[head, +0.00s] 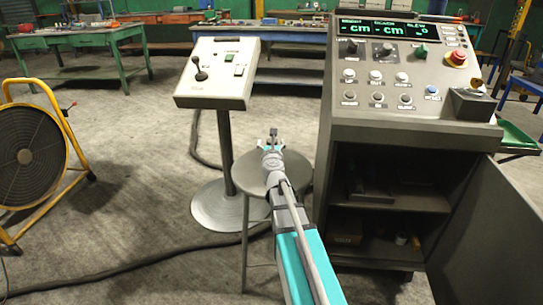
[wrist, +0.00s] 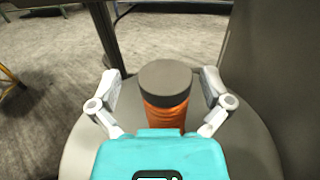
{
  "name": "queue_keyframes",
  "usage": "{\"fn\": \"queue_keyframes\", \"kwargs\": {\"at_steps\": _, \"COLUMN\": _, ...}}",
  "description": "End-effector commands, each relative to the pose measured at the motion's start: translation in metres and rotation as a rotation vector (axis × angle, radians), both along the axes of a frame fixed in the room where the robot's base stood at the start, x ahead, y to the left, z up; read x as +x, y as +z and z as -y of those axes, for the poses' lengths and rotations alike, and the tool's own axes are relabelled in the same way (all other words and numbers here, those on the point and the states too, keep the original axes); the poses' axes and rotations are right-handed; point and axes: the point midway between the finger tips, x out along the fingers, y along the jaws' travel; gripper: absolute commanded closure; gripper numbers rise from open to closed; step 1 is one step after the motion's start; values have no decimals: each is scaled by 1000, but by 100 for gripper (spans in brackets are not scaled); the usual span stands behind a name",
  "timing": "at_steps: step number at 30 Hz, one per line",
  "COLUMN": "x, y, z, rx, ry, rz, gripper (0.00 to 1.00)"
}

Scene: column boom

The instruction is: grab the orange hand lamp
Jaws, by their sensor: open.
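The orange hand lamp (wrist: 165,108) stands on a round grey stool in the wrist view. It has a dark grey round cap on top and an orange body, and its lower part is hidden by my gripper housing. My gripper (wrist: 162,80) is open, with one finger on each side of the lamp and a visible gap on both sides. In the head view my gripper (head: 273,135) is over the stool (head: 250,172), and the lamp cannot be made out there behind my arm.
A control cabinet (head: 400,130) with an open door (head: 490,240) stands close on the right. A panel on a post (head: 217,75) stands behind the stool. A yellow-framed fan (head: 32,155) is at left. A cable (head: 130,265) runs along the floor.

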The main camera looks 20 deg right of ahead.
Motion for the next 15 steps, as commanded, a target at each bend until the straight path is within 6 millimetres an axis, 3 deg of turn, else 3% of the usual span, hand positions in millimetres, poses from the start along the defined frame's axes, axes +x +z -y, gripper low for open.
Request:
{"fn": "queue_keyframes", "kwargs": {"at_steps": 14, "x": -3, "y": 0, "z": 10, "rx": 0, "ry": -13, "rz": 0, "gripper": 1}}
{"fn": "queue_keyframes", "kwargs": {"at_steps": 15, "x": -3, "y": 0, "z": 10, "rx": 0, "ry": -14, "rz": 0, "gripper": 9}}
